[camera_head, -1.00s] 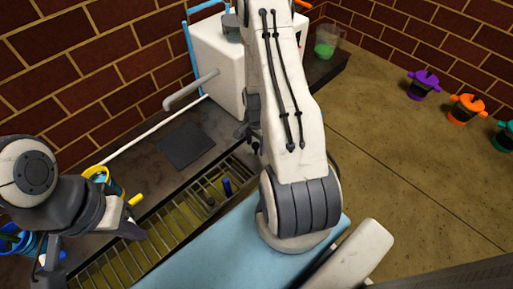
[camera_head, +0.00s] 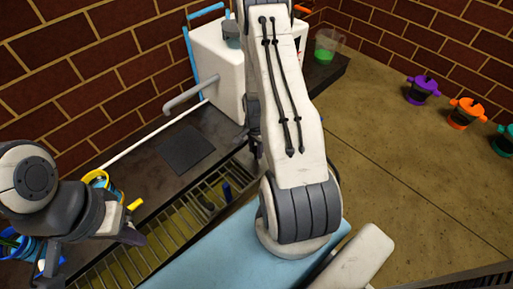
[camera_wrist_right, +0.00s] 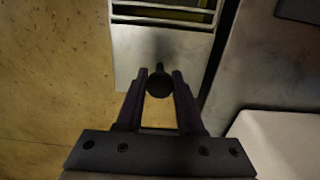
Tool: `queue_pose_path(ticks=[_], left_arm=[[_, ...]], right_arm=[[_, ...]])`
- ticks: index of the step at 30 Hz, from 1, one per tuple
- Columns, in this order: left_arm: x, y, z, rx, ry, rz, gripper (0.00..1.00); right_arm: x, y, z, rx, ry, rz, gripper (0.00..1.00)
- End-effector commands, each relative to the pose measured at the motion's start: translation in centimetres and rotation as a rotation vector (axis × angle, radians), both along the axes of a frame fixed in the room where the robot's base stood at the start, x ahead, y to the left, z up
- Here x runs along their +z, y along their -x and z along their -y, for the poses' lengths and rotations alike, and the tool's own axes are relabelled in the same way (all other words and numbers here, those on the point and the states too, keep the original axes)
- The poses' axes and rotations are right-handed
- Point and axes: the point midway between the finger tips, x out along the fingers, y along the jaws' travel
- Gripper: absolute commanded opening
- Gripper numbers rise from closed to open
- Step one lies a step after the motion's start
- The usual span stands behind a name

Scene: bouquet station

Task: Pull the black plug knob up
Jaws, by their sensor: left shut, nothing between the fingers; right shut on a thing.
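The black plug knob (camera_wrist_right: 159,84) is between the fingertips of my right gripper (camera_wrist_right: 160,80) in the right wrist view. The gripper is shut on it, above a bare metal plate (camera_wrist_right: 145,48) at the end of a grated trough. How high the knob stands above the plate is hard to tell. In the head view my right arm hides the knob and most of its gripper. My left gripper (camera_head: 131,237) is shut and empty at the lower left, over the dark counter and the grate's near end.
The grated trough (camera_head: 180,222) runs along the dark counter (camera_head: 130,178). A white box (camera_head: 217,65) with a grey spout stands behind. A yellow-and-blue bucket (camera_head: 97,179) is beside my left arm. Coloured pots, including a purple one (camera_head: 421,90), stand at the far right; the floor between is clear.

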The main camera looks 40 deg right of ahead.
Motion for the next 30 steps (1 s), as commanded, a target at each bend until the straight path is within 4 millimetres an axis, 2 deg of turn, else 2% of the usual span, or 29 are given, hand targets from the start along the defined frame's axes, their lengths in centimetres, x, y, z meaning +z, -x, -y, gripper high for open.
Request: queue_pose_path(ticks=[28, 29, 30], left_arm=[[3.1, 0.0, 0.0, 0.0, 0.0, 0.0, 0.0], [2.9, 0.0, 0.0, 0.0, 0.0, 0.0, 0.0], [2.8, 0.0, 0.0, 0.0, 0.0, 0.0, 0.0]], right_arm=[[2.9, 0.0, 0.0, 0.001, 0.0, 0.001, 0.06], [2.7, 0.0, 0.0, 0.001, 0.0, 0.0, 0.48], [2.7, 0.0, 0.0, 0.001, 0.0, 0.001, 0.63]])
